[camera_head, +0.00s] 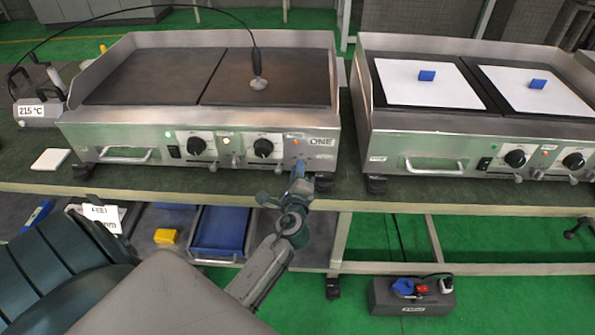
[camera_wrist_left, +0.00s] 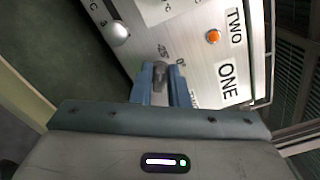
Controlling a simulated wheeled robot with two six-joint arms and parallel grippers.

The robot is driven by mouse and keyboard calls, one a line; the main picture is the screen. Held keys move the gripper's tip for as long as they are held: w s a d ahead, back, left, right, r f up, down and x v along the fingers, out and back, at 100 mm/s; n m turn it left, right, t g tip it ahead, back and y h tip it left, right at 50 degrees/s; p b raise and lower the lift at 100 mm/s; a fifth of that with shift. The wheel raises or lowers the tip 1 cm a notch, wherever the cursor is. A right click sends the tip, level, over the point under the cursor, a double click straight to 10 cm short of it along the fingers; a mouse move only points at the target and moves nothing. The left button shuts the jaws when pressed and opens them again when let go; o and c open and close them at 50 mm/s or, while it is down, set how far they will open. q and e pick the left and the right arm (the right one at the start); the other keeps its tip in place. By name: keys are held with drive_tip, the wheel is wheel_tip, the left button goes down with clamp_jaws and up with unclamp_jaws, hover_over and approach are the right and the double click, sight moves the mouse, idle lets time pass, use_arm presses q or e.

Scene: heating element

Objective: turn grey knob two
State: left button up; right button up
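A small grey knob (camera_wrist_left: 160,72) sits on the steel front panel of the left hotplate, near a "TWO" and a "ONE" label. My left gripper (camera_wrist_left: 161,82) reaches this panel with one blue finger on each side of the knob. Whether both fingers press on it is not clear. In the head view my left gripper (camera_head: 298,170) is at the lower right of the left hotplate (camera_head: 200,137), below its "ONE" label, and hides the knob there. My right gripper is not in view.
An orange light (camera_wrist_left: 213,36) and a round silver knob (camera_wrist_left: 117,33) are near my fingers. Black dials (camera_head: 263,148) line the panel. A second hotplate (camera_head: 480,135) with white sheets and blue blocks stands right. Blue bins (camera_head: 219,232) are below the bench.

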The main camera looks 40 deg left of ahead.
use_arm(q)
drive_tip(key=o, duration=0.3)
drive_tip(key=shift+o, duration=0.2)
drive_tip(key=shift+s, duration=0.1)
drive_tip(key=b+v, duration=0.1)
drive_tip(key=v, duration=0.9)
drive_tip(key=shift+s+d, duration=0.2)
drive_tip(key=shift+d, duration=0.05)
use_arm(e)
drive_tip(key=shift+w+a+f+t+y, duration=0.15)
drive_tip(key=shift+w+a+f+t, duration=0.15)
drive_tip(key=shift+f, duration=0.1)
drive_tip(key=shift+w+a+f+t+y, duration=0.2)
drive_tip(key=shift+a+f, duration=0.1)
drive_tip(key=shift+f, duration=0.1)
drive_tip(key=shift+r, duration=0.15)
